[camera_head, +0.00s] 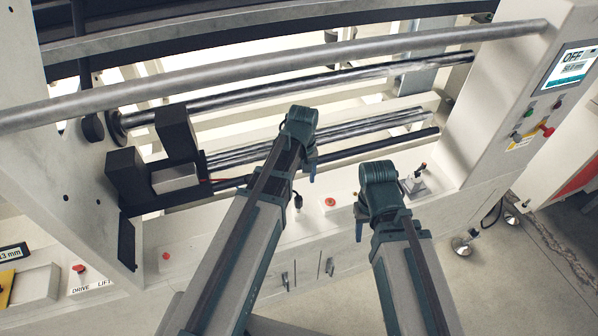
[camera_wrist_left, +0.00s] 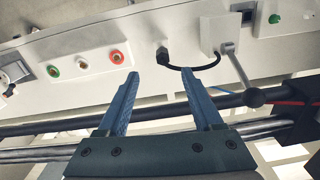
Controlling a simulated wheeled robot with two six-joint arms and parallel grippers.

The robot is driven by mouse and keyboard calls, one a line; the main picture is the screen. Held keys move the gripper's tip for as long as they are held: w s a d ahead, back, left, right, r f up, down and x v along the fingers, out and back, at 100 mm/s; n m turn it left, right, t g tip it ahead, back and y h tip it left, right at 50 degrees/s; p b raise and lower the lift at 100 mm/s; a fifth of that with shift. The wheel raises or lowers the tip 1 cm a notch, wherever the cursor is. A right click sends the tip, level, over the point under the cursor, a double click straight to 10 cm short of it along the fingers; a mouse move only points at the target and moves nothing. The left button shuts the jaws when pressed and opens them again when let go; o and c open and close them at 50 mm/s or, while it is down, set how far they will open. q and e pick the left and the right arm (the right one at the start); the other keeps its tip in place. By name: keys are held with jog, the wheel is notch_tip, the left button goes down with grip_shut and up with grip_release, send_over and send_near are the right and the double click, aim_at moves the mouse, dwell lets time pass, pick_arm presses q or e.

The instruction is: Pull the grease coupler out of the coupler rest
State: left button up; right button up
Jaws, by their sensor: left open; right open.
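In the left wrist view a black plug-like piece with a curved black hose, which looks like the grease coupler (camera_wrist_left: 162,56), sits at the pale machine face. In the head view my left gripper (camera_head: 311,174) is over the machine front, near a small dark piece (camera_head: 298,201). My right gripper (camera_head: 359,232) is open, to the right.
A lever with a dark ball knob (camera_wrist_left: 254,97) stands close to the right finger in the wrist view. Green, white and red buttons (camera_wrist_left: 117,57) are on the left. Long rollers (camera_head: 350,85) cross behind my arms. A control panel (camera_head: 570,68) is at the right.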

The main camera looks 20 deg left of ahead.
aim_at(298, 197)
pick_arm(q)
jog(key=shift+n, duration=0.5)
jog(key=f+b, duration=0.4)
jog(key=w+a+f+b, duration=0.1)
jog(key=f+b, duration=0.9)
jog(key=shift+w+a, duration=0.15)
jog(key=shift+a, duration=0.1)
jog(key=shift+r, duration=0.1)
grip_shut()
